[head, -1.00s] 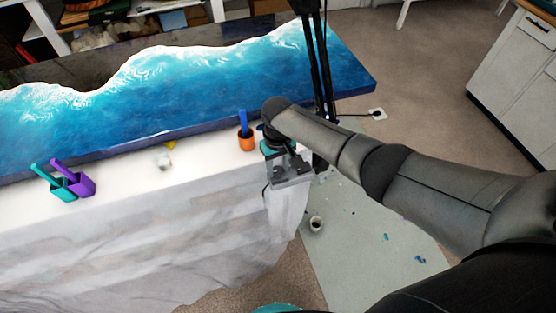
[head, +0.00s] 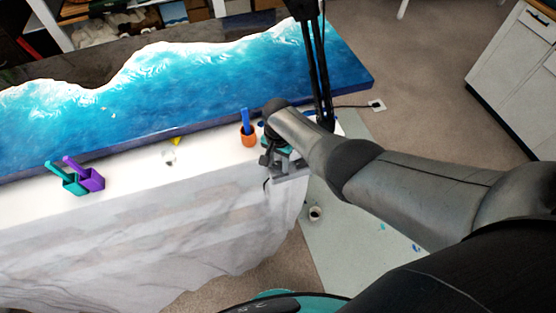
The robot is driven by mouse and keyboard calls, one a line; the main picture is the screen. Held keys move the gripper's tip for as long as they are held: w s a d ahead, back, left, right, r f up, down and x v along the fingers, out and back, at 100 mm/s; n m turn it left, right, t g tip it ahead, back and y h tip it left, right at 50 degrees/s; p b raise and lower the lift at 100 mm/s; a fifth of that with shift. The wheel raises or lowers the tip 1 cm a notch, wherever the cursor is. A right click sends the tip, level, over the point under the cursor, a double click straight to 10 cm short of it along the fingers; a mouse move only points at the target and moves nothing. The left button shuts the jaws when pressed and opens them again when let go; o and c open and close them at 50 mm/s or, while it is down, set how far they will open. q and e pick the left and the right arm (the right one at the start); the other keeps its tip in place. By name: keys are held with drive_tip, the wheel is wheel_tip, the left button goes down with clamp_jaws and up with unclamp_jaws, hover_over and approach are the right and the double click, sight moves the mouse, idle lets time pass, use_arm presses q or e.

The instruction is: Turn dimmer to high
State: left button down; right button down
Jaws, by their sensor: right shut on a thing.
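My right gripper (head: 284,165) is at the right end of the white-covered table's front edge, below the foot of the black lamp stand (head: 318,75). It is seen from above and behind, and my wrist covers much of it. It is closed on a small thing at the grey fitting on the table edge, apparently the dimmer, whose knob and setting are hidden. A thin dark cord hangs beside the gripper. My left gripper is not in view.
The blue resin wave slab (head: 200,85) fills the table's back. An orange cup (head: 248,140) with a blue stick stands just left of my gripper. Teal (head: 75,187) and purple (head: 93,180) cups stand far left. A cup (head: 314,214) sits on the floor mat.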

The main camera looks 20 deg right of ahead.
drive_tip(key=shift+w+r+m, duration=0.1)
drive_tip(key=shift+w+m, duration=0.05)
drive_tip(key=shift+m, duration=0.75)
drive_tip(key=c, duration=0.7)
unclamp_jaws()
drive_tip(key=shift+c, duration=0.2)
wheel_tip(320, 180, up, 8)
drive_tip(key=p, duration=0.5)
drive_tip(key=shift+p, duration=0.3)
wheel_tip(320, 180, up, 7)
hover_over(278, 165)
drive_tip(key=shift+r, duration=0.1)
